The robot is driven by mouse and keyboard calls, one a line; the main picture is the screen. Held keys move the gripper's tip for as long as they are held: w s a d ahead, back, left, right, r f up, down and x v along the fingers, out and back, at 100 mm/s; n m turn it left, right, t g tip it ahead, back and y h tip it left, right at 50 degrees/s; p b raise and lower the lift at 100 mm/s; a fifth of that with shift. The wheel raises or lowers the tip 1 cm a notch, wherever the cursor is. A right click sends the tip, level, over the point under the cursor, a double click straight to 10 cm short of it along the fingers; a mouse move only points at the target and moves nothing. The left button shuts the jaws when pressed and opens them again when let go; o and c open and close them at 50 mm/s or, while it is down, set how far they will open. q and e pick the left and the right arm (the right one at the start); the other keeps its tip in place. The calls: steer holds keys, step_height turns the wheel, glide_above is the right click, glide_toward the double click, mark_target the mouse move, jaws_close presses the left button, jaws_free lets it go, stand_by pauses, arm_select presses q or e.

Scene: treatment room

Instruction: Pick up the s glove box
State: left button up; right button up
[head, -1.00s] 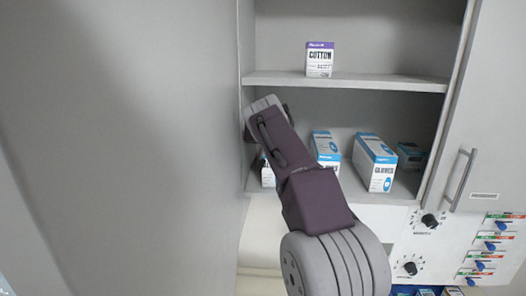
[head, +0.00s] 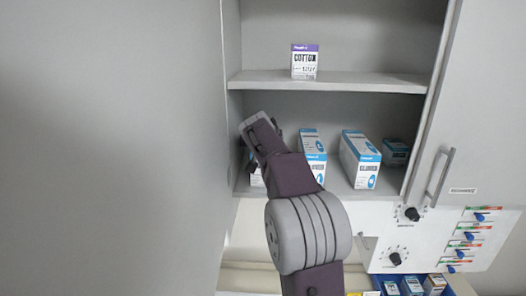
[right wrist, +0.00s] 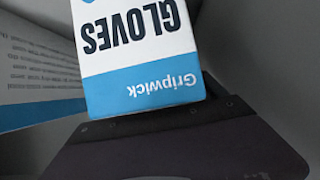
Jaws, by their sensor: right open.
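Several blue-and-white glove boxes stand on the lower shelf in the head view: one in the middle (head: 313,146), one to its right (head: 360,160), and one at the left (head: 256,178) mostly hidden behind my arm. I cannot read which is the s box. My right gripper (head: 256,134) is at the left of the lower shelf opening, in front of the left box; its fingers are hard to make out. In the right wrist view a "Gripwick GLOVES" box (right wrist: 145,60) fills the top middle, upside down, close to my open gripper. My left gripper is out of view.
A cotton box (head: 305,62) stands on the upper shelf (head: 340,82). A darker small box (head: 396,152) stands at the lower shelf's right. A cabinet wall or door (head: 110,150) closes off the left. A handled door (head: 480,110) and a knob panel (head: 395,245) are at right.

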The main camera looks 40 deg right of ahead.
steer(key=shift+a, duration=0.15)
steer(key=shift+c, duration=0.9)
steer(key=shift+s+r, duration=0.1)
steer(key=shift+s, duration=0.05)
steer(key=c, duration=1.5)
jaws_close()
steer(key=shift+r, duration=0.15)
